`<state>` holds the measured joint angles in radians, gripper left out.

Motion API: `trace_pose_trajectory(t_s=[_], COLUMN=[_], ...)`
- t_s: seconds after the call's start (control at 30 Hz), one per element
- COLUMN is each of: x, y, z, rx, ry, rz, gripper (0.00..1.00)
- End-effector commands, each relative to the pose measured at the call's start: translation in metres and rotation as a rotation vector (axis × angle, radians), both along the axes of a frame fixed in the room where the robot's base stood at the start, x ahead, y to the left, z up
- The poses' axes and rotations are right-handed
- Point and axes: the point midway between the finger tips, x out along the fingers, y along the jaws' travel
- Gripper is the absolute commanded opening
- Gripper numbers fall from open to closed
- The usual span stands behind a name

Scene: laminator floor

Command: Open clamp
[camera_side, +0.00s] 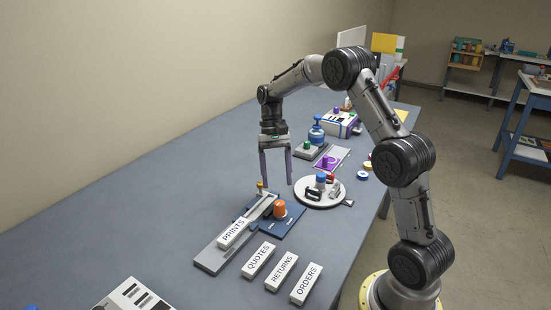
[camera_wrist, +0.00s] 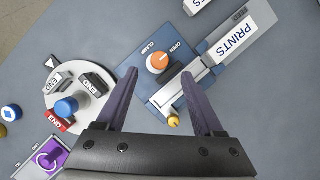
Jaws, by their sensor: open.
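The clamp is a blue plate (camera_side: 291,221) with an orange knob (camera_side: 280,209) on it. In the wrist view the orange knob (camera_wrist: 158,63) has a white pointer mark, and the plate (camera_wrist: 151,86) reads "CLAMP" and "OPEN". A grey rail (camera_side: 211,257) runs beside the plate and carries a white "PRINTS" block (camera_side: 234,233). A small yellow knob (camera_wrist: 173,121) is at the rail's end. My gripper (camera_side: 276,181) is open and empty, pointing down above the table. In the wrist view its fingers (camera_wrist: 158,75) are apart, with the orange knob beyond them, not touched.
A round white turntable (camera_side: 318,202) with small blocks and a blue knob stands to the right. White blocks labelled "QUOTES" (camera_side: 258,261), "RETURNS" (camera_side: 281,271) and "ORDERS" (camera_side: 306,284) lie in front. A purple-knobbed plate (camera_side: 330,162) is farther back. The table's left side is clear.

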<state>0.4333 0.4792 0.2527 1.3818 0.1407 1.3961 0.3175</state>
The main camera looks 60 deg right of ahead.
Motion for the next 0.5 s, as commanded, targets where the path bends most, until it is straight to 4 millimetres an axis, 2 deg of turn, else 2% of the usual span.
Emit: trace_pose_trajectory(t_s=[0.1,0.2,0.5], x=[0.007,0.011,0.016], y=[-0.008,-0.012,-0.017], z=[0.022,0.037,0.055], rx=[-0.002,-0.002,-0.001], ry=[-0.002,-0.001,0.001], rz=[-0.001,-0.001,0.000], gripper=[0.69,0.69,0.69])
